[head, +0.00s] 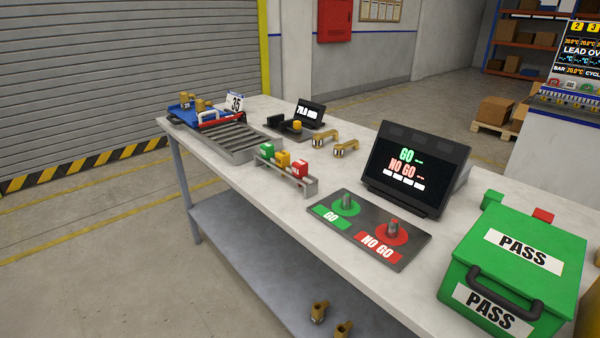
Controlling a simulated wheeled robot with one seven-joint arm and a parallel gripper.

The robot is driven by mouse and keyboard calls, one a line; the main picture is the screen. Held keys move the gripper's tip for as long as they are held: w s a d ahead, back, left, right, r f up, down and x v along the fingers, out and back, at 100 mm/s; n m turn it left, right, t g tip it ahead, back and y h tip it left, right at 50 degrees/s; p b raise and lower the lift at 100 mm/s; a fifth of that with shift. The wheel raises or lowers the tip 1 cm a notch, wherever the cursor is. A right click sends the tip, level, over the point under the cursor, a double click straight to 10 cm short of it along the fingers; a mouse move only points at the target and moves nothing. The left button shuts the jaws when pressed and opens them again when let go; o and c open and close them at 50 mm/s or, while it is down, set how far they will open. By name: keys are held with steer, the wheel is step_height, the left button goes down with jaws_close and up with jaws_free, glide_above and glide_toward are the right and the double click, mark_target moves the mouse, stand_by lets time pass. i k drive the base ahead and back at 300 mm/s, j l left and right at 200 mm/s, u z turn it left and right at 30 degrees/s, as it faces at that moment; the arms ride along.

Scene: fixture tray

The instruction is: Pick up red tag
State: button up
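The red tag (300,168) is a small red block with pale lettering on its face. It sits at the right end of a low grey rack (310,186) on the workbench. A yellow tag (283,158) is beside it in the middle, and a green tag (266,150) is at the left end. My gripper is not in the head view.
A grey GO / NO GO plate (352,243) lies right of the rack, before a tilted display (416,168). A green PASS box (516,262) stands at the right.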

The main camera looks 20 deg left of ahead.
mark_target(300, 167)
steer(key=i+j+z, duration=0.1)
steer(key=j, duration=0.5)
steer(key=i+j+z, duration=0.15)
steer(key=j, duration=0.45)
steer(key=i+j+z, duration=0.1)
steer(key=j, duration=0.5)
steer(key=i+j+z, duration=0.15)
steer(key=j, duration=0.45)
